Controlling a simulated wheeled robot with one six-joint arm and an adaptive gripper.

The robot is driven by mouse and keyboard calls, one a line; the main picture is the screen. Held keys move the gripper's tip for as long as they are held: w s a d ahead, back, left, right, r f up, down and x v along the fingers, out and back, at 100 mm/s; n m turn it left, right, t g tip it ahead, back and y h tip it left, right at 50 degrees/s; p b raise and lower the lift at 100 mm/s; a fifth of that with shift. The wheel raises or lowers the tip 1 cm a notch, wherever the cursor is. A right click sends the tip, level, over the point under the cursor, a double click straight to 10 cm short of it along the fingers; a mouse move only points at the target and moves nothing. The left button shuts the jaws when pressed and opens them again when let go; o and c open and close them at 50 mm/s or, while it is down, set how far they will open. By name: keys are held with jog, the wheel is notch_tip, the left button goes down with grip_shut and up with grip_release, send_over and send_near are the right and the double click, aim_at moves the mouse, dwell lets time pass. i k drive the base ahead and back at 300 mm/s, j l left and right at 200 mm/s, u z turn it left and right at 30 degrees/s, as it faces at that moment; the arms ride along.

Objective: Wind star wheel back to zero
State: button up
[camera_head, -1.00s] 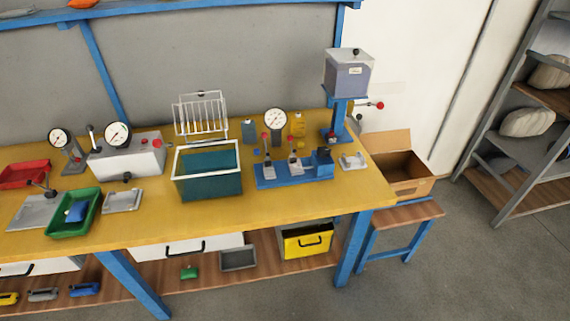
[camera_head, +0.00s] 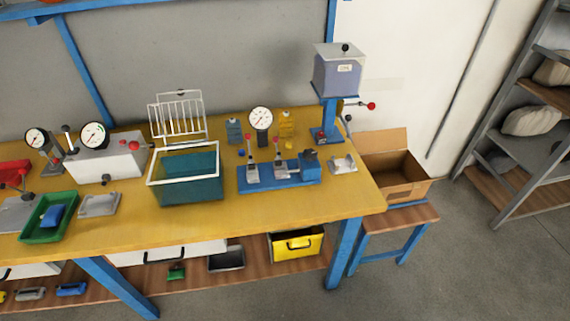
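A grey box-topped machine (camera_head: 338,72) stands on a blue column at the right end of the yellow bench. Spoked handles with a red ball (camera_head: 371,106) and a dark ball (camera_head: 348,118) stick out to the right of its column; they look like the star wheel, partly hidden by the column. I cannot read a zero mark or the wheel's setting. My gripper is not in view.
The yellow bench (camera_head: 260,212) also holds a blue clamp fixture (camera_head: 255,185), a dial gauge (camera_head: 261,119), a teal tank (camera_head: 188,188) and a green tray (camera_head: 68,232). An open cardboard box (camera_head: 405,187) sits on a low stool at right. Floor (camera_head: 450,270) in front is clear.

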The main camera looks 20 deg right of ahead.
aim_at(309, 154)
jog(key=i+z, duration=0.25)
jog(key=z, duration=0.15)
jog(key=i+z, duration=0.2)
jog(key=z, duration=0.2)
jog(key=i+j+z, duration=0.2)
jog(key=z, duration=0.2)
